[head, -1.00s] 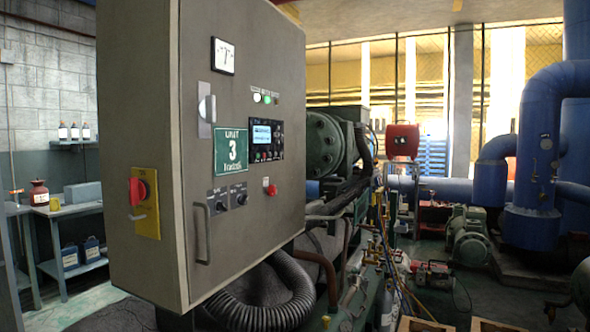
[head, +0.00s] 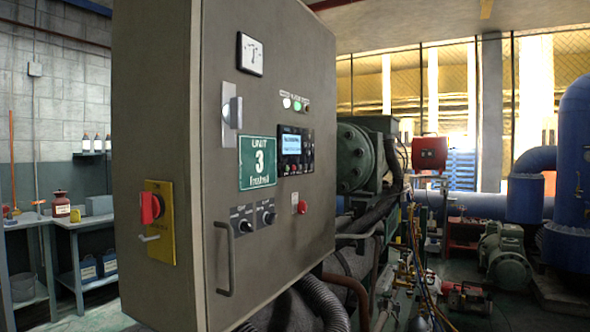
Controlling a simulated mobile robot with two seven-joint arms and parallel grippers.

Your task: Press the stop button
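The control cabinet (head: 270,85) labelled UNIT 3 stands close in front of me, its door shut. A red button (head: 302,207) sits low on the right part of the door, below the display panel (head: 294,150). Its label is too small to read, so I cannot tell whether it is the stop button. Small keys (head: 294,168) lie under the lit screen. A red rotary switch on a yellow plate (head: 161,240) is on the cabinet's left side. Neither of my grippers is in view.
A door handle (head: 224,258) sticks out low on the door. Thick black hose (head: 325,302) and pipes run below and right of the cabinet. A workbench (head: 70,222) stands at the left wall. Pump machinery (head: 505,252) and blue pipes fill the right.

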